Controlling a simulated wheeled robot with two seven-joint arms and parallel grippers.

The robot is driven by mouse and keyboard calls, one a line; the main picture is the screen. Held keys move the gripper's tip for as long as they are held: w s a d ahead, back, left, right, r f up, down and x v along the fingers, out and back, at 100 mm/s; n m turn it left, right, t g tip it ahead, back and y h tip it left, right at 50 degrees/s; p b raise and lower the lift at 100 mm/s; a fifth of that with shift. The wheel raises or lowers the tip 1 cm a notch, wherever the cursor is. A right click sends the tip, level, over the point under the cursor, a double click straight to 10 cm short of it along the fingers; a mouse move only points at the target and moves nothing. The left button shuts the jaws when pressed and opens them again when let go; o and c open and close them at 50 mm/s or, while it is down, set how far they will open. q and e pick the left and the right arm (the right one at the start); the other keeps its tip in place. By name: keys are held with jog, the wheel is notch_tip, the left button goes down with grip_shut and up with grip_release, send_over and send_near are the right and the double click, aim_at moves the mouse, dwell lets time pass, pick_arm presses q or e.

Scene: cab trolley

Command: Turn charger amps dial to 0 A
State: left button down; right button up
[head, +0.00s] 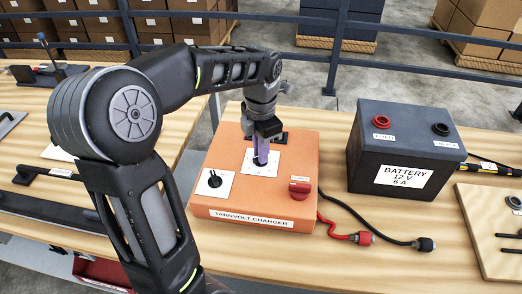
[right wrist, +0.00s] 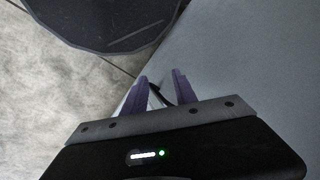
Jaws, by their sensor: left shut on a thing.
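The orange charger (head: 240,193), labelled "TARNVOLT CHARGER", sits on the wooden bench. My left gripper (head: 260,160) reaches down from above and is shut on the middle dial (head: 261,162), a dark knob on a white scale plate. The fingers hide most of this knob, and its scale and pointer cannot be read. A second black dial (head: 214,181) stands free on a white plate to the left.
A dark battery (head: 400,155), labelled 12 V 6 A, stands right of the charger. A wooden board (head: 490,240) lies at the right. Dark handled parts (head: 50,178) lie at the left.

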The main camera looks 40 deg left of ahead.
pick_arm(q)
jog(key=shift+n, duration=0.7)
jog(key=c, duration=1.5)
grip_release()
jog(key=shift+r, duration=0.15)
notch_tip(320, 180, up, 8)
jog(key=shift+f, duration=0.2)
